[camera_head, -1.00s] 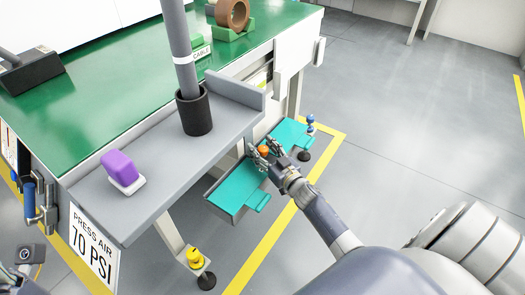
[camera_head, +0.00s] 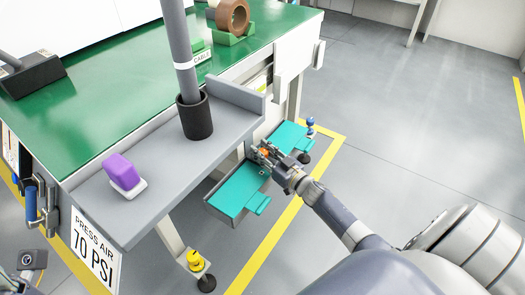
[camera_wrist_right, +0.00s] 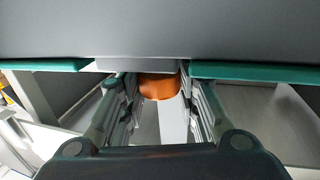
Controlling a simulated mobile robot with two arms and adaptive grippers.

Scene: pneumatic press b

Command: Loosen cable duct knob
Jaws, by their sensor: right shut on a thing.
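The orange knob (camera_head: 265,152) sits low at the side of the workbench, between two teal panels (camera_head: 238,193). My right gripper (camera_head: 268,155) reaches it from the lower right and is shut on it. In the right wrist view the knob (camera_wrist_right: 158,86) lies between the two fingers (camera_wrist_right: 158,100), under a grey edge that hides its upper part.
A grey shelf (camera_head: 150,165) above the panels carries a purple block (camera_head: 121,170) and a black cup holding a grey tube (camera_head: 194,117). A blue knob (camera_head: 310,124) and a yellow knob (camera_head: 195,259) are nearby. The floor at right is clear.

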